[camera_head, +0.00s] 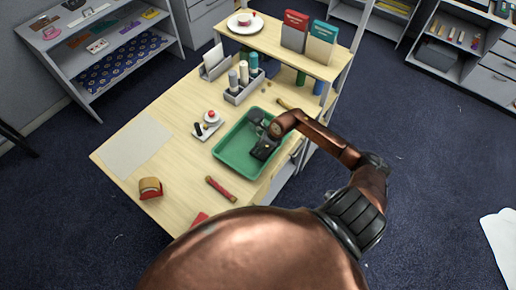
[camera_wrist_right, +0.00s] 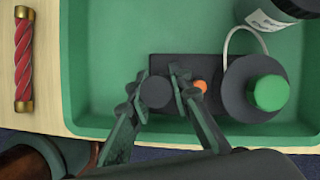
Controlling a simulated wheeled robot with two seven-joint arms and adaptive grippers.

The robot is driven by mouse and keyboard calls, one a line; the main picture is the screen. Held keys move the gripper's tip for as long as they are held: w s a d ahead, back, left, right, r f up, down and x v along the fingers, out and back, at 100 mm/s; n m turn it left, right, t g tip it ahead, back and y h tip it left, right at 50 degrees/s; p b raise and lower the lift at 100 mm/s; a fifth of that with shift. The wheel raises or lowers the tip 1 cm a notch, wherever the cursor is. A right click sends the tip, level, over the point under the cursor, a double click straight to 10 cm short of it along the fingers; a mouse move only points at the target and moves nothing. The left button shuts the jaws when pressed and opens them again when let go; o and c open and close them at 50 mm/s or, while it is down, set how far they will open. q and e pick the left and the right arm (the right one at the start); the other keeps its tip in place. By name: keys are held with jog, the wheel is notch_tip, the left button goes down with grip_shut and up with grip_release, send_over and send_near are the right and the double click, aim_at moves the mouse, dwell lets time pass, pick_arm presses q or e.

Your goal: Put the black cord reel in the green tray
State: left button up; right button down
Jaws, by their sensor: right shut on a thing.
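The green tray (camera_head: 227,151) sits near the table's right edge, and its floor fills much of the right wrist view (camera_wrist_right: 105,60). My right gripper (camera_head: 268,140) is down over the tray. A white cord loops by the disc. Whether these parts are joined is unclear. My left gripper is out of view.
A black jar with a white label (camera_wrist_right: 283,10) is at the tray's far right. A red rod with gold ends (camera_head: 221,189) lies left of the tray. A grey bottle caddy (camera_head: 244,90) and a raised shelf (camera_head: 270,42) stand behind. The table's left part is mostly clear.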

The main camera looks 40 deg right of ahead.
jog(key=c, duration=1.8)
grip_release()
jog(key=shift+o, duration=0.2)
jog(key=b+v, duration=0.2)
jog(key=v, duration=1)
